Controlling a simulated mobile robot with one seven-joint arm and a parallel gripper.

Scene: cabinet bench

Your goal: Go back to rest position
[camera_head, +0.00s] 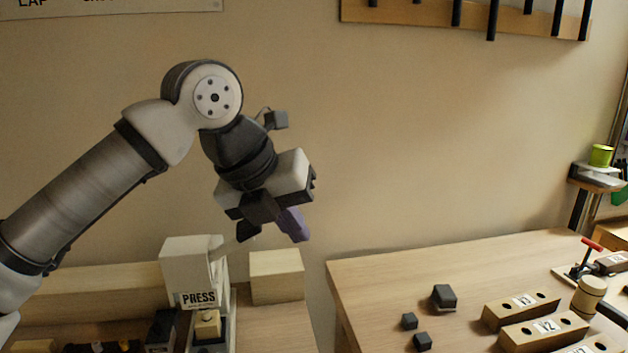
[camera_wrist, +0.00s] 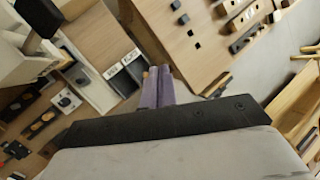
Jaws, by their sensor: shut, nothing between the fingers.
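My gripper (camera_head: 292,224) is raised in the air in the head view, above the gap between the left bench and the right table. Its purple fingers point down and to the right. In the wrist view the two purple fingers (camera_wrist: 157,88) lie side by side, shut, with nothing between them. My arm reaches in from the left and bends at a raised joint. My gripper touches nothing that I can see.
The white press (camera_head: 190,268) labelled PRESS and a wooden block (camera_head: 277,276) stand below on the left bench. The right table (camera_head: 385,277) holds dark cubes (camera_head: 443,297), numbered wooden blocks (camera_head: 520,309) and a mallet (camera_head: 589,293). A wooden rack (camera_head: 470,14) hangs on the wall. The air right of my gripper is free.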

